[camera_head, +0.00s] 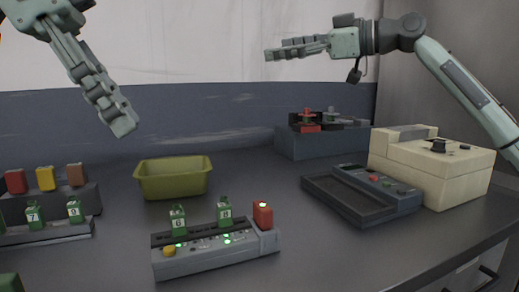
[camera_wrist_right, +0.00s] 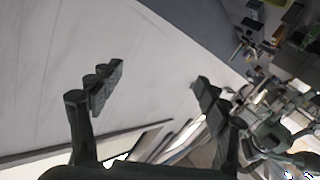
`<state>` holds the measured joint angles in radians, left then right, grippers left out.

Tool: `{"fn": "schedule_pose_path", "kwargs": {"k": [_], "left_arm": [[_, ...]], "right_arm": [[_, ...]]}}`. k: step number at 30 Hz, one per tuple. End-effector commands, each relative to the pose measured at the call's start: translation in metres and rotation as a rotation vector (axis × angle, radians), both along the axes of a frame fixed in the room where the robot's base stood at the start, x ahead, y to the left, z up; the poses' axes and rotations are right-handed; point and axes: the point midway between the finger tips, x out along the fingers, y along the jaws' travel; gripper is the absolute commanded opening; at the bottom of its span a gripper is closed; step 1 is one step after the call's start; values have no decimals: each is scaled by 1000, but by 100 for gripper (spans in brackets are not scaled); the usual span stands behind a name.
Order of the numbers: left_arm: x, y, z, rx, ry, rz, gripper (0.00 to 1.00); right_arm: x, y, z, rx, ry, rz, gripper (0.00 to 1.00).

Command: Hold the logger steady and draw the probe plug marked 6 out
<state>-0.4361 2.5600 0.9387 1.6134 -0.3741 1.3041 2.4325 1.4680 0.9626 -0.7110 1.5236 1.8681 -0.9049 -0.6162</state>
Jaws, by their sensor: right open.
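The logger (camera_head: 215,258) is a long grey box with lit green lights, standing on the dark table in the head view. The green plug marked 6 (camera_head: 178,222) stands upright near its left end. A second green plug (camera_head: 224,212), its number hard to read, stands upright farther right. My left gripper (camera_head: 122,127) hangs in the air at upper left, above and apart from the logger; its fingers overlap, so its opening is unclear. My right gripper (camera_head: 270,54) is high at the back, far from the logger. The right wrist view shows its fingers (camera_wrist_right: 158,80) apart and empty.
A red block (camera_head: 263,215) is at the logger's right end. An olive bin (camera_head: 173,182) stands behind it. At left, a rack (camera_head: 45,237) holds more green plugs near coloured blocks. At right are a dark grey device (camera_head: 365,197) and a cream box (camera_head: 430,165). Bare table lies in front.

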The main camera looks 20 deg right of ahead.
Motion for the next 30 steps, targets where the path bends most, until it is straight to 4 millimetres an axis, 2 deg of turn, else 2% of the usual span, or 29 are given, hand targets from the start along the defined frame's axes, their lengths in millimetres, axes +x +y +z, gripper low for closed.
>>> {"fn": "schedule_pose_path", "kwargs": {"k": [1,6,9,11,13,15,18,23,30], "left_arm": [[0,0,0,0,0,0,34],[0,0,0,0,0,0,34],[0,0,0,0,0,0,34],[0,0,0,0,0,0,34],[0,0,0,0,0,0,34],[0,0,0,0,0,0,34],[0,0,0,0,0,0,34],[0,0,0,0,0,0,34],[0,0,0,0,0,0,34]], "right_arm": [[-10,29,-11,-64,39,59,76],[-51,103,-66,-321,200,233,76],[-85,134,-103,-520,303,327,76],[-107,144,-125,-655,370,374,76],[-133,147,-149,-819,447,415,76],[-155,143,-168,-980,522,439,76],[-179,129,-184,-1164,608,451,76],[-196,113,-194,-1312,684,444,76],[-199,109,-221,-1335,700,444,76]]}}
